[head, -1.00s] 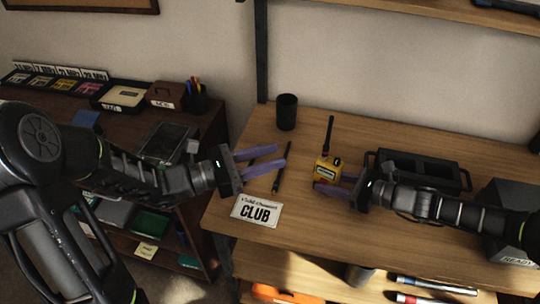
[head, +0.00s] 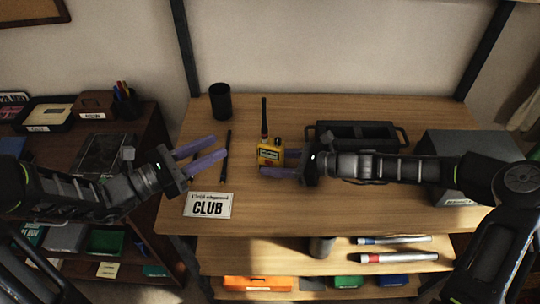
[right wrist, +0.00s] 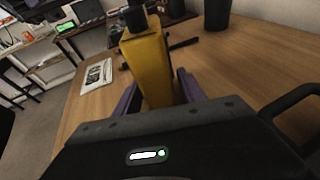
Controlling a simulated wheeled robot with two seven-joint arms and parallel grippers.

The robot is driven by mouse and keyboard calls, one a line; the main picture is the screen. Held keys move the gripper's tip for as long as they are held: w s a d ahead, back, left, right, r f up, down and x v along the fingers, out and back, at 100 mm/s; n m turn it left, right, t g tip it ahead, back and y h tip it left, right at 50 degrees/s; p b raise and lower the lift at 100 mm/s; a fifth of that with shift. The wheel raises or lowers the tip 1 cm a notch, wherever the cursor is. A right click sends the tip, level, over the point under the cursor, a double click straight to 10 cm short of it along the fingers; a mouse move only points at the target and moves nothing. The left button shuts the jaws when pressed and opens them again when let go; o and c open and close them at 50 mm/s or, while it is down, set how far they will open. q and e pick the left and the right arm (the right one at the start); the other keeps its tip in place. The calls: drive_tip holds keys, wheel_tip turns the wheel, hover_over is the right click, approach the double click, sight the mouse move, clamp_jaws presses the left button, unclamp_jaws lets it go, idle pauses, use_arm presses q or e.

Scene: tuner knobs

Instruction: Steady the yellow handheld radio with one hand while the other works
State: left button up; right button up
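The yellow handheld radio (head: 269,154) stands upright on the wooden desk with its black antenna up. It also shows large in the right wrist view (right wrist: 148,68). My right gripper (head: 276,164) comes from the right, with one purple finger along each side of the radio's lower body. In the right wrist view the fingers (right wrist: 157,92) appear closed against it, though the contact is partly hidden. My left gripper (head: 212,150) is open and empty above the desk's left part, left of the radio, with its fingers pointing right.
A black pen (head: 225,157) lies between the left gripper and the radio. A white CLUB card (head: 208,205) lies near the front edge. A black cup (head: 220,101) stands behind. A black handled tray (head: 352,133) and a grey box (head: 470,150) are on the right.

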drive_tip(key=shift+o, duration=1.4)
drive_tip(key=v, duration=1.2)
drive_tip(key=shift+s, duration=0.1)
